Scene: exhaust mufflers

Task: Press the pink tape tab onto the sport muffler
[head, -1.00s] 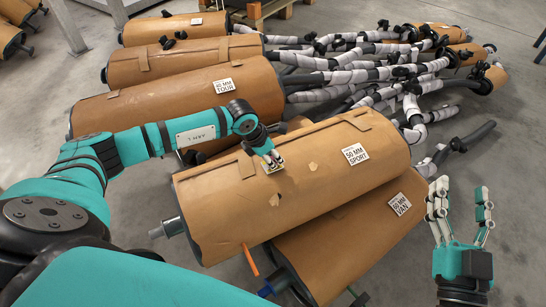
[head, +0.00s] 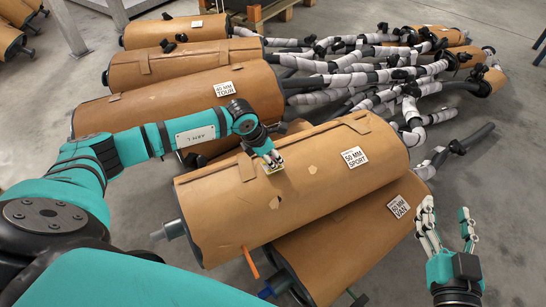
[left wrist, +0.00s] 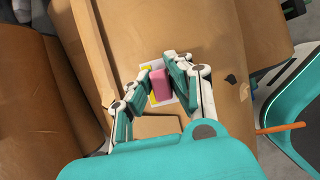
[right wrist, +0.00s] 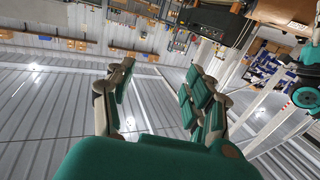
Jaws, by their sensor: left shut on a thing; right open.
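The sport muffler (head: 235,215), a brown-wrapped cylinder with a "50 MM SPORT" label (head: 354,157), lies in the middle of the head view. My left gripper (head: 272,163) is over its upper side and is shut on the pink tape tab (left wrist: 160,84). In the left wrist view, the tab sits between the fingers over a white and yellow patch (left wrist: 148,72) on the wrap. I cannot tell if the tab touches the muffler. My right gripper (head: 449,228) is open and empty, right of the mufflers; its fingers also show in the right wrist view (right wrist: 155,95).
The van muffler (head: 335,245) lies in front of and partly under the sport muffler. The tour muffler (head: 150,107) and others lie behind. Grey-wrapped pipes (head: 350,78) spread to the back right. An orange strip (head: 250,262) hangs at the front.

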